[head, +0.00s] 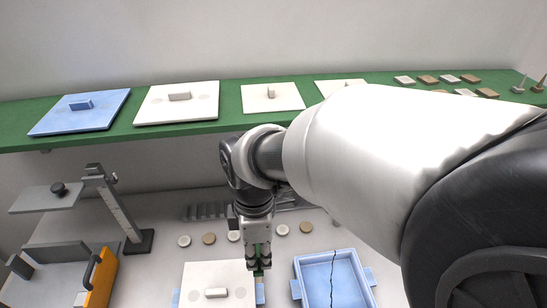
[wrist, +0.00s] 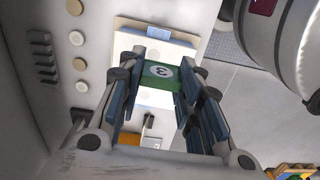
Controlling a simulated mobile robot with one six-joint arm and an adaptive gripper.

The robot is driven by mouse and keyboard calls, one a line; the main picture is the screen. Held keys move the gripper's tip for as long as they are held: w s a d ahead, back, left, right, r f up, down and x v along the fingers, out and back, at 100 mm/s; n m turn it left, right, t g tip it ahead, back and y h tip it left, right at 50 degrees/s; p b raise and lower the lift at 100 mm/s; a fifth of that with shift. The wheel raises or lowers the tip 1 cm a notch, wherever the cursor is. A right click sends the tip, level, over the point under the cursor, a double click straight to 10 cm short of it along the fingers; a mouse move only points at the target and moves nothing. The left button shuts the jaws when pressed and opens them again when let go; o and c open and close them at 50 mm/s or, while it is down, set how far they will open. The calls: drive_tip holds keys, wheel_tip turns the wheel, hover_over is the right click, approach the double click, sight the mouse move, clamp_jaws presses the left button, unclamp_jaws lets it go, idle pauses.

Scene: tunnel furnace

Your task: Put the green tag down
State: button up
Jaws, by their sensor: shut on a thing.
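My gripper (head: 258,262) points down at the right edge of a white lid (head: 198,275) on the bench. The lid has a small pale handle and covers a blue tray whose side tabs show. In the wrist view my gripper (wrist: 160,74) is shut on the green tag (wrist: 161,73), a small green block with a white disc marked 3. The tag lies between the fingertips, over the white lid (wrist: 178,49). I cannot tell whether the tag touches what is beneath it. In the head view the fingers mostly hide the tag.
An open blue tray (head: 301,264) with a dark crack stands close to the right of my gripper. Several round discs (head: 208,239) lie behind the lid. A grey height gauge (head: 116,210) and an orange-sided holder (head: 100,280) stand left. A green shelf (head: 230,105) with several plates runs behind.

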wheel_tip(320, 180, down, 14)
drive_tip(key=b, duration=0.3)
drive_tip(key=shift+w+b, duration=0.1)
drive_tip(key=shift+b, duration=0.2)
drive_tip(key=shift+f+b, duration=0.65)
drive_tip(key=shift+f, duration=1.5)
drive_tip(key=shift+f, duration=0.1)
drive_tip(key=shift+f+b, duration=0.45)
drive_tip(key=shift+f, duration=0.05)
drive_tip(key=o, duration=0.9)
drive_tip(key=shift+r, duration=0.15)
